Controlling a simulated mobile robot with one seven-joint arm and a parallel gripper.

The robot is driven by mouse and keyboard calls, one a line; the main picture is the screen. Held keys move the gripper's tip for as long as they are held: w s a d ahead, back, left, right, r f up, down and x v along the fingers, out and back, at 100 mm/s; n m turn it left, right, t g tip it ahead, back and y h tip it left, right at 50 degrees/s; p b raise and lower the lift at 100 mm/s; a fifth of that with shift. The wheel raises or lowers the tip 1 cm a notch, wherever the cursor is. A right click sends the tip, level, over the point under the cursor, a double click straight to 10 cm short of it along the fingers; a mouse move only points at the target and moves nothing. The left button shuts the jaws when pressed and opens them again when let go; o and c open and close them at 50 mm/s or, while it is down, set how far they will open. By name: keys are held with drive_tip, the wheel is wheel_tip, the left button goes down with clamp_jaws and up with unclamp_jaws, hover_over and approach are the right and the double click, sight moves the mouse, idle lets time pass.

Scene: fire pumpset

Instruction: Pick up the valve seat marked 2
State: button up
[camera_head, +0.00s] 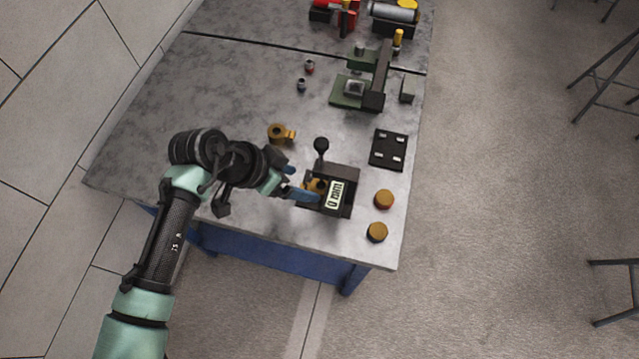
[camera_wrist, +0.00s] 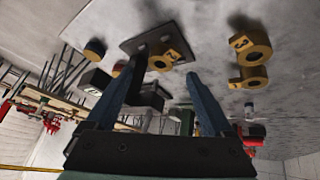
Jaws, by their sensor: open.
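The brass-yellow valve seat marked 2 (camera_wrist: 170,56) shows in the wrist view, just beyond and between my fingertips, against a dark plate-like surface. In the head view a small yellow part (camera_head: 317,185) shows at the black box, partly hidden by my finger. My gripper (camera_head: 303,183) is open, its blue fingers at the left side of that box. In the wrist view my gripper (camera_wrist: 165,70) has its two fingers spread, with no visible grip on the seat. Contact cannot be told. A second yellow seat, marked 3 (camera_wrist: 241,42), stands apart to the right; it also shows in the head view (camera_head: 279,133).
The black box (camera_head: 346,174) has a label and a knobbed lever (camera_head: 321,145) close to my gripper. Two orange discs (camera_head: 384,199) (camera_head: 377,232) lie near the right edge. A dark plate (camera_head: 388,150) and a green fixture (camera_head: 350,91) stand behind. The table's left side is clear.

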sight(316, 188)
drive_tip(key=shift+p+x, duration=0.6)
drive_tip(key=shift+x, duration=2.6)
drive_tip(key=shift+w+a, duration=0.1)
drive_tip(key=shift+a, duration=0.05)
clamp_jaws()
